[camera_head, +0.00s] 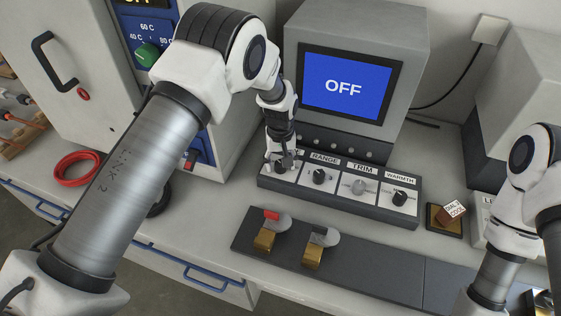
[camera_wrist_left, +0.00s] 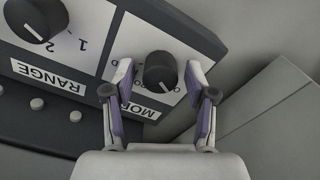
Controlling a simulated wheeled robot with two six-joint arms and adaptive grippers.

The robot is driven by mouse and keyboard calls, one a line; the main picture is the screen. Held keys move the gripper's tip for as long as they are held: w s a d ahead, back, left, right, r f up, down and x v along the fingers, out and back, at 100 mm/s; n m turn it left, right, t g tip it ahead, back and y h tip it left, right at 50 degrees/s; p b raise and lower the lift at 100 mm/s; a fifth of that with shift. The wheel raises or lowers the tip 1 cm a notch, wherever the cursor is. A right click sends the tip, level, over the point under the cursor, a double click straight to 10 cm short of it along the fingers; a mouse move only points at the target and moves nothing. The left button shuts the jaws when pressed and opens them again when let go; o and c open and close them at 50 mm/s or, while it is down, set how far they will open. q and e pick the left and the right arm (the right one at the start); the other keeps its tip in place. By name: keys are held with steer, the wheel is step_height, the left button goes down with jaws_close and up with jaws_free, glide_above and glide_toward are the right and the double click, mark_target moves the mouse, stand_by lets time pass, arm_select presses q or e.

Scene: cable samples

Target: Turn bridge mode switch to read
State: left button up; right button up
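The bridge console (camera_head: 336,195) has a row of knobs labelled RANGE, TRIM and WARMTH, with the mode knob at its left end. In the left wrist view the black mode knob (camera_wrist_left: 160,72) sits on a white plate whose label reads "MO", the rest hidden by a finger. Its pale pointer mark faces the lower right there. My left gripper (camera_head: 282,160) is over this knob and hides most of it in the head view. In the wrist view its open fingers (camera_wrist_left: 159,78) stand either side of the knob, with small gaps. My right gripper is out of view.
A monitor (camera_head: 343,89) behind the console shows OFF. The range knob (camera_head: 319,176) is beside the mode knob. A grey oven-like cabinet (camera_head: 98,60) stands left. A dark mat (camera_head: 375,272) with two clamp-like fixtures lies in front. A small block (camera_head: 453,210) lies right.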

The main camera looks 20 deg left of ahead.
arm_select(q)
jaws_close()
steer(key=shift+m, duration=0.5)
steer(key=m+p, duration=0.1)
steer(key=m, duration=0.2)
steer(key=shift+m, duration=0.4)
steer(key=m+p, duration=0.1)
steer(key=m, duration=0.4)
steer(key=shift+d, duration=0.1)
steer(key=m, duration=0.4)
steer(key=shift+p, duration=0.3)
steer(key=m, duration=0.3)
steer(key=shift+m+p, duration=0.3)
steer(key=shift+p, duration=0.05)
steer(key=m+p, duration=0.1)
steer(key=m, duration=0.5)
steer(key=shift+s+m, duration=0.15)
steer(key=shift+m, duration=0.15)
